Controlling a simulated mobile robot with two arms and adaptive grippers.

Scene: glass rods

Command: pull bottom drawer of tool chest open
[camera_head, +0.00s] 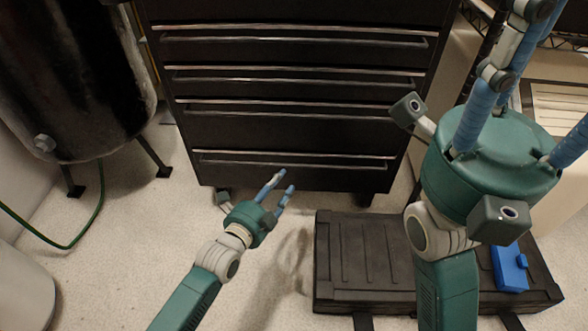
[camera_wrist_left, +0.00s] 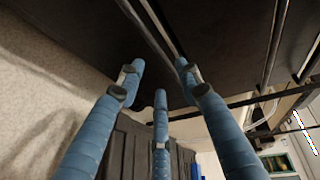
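The black tool chest (camera_head: 290,125) stands at the top middle of the head view, its drawers shut. The bottom drawer (camera_head: 290,172) has a long silver bar handle (camera_head: 290,161). My left gripper (camera_head: 285,181) is open and empty, its blue fingers just below that handle and apart from it. In the left wrist view, the fingers (camera_wrist_left: 158,74) are spread, with a drawer bar (camera_wrist_left: 152,28) beyond their tips. My right gripper (camera_head: 515,90) is large at the right, its fingers spread and partly outside the frame; it holds nothing visible.
A black case (camera_head: 365,262) lies on the floor at the lower right, with a blue object (camera_head: 510,268) on it. A dark tank (camera_head: 75,90) on legs and a green hose (camera_head: 75,240) are at the left. The floor (camera_head: 150,225) around my left arm is clear.

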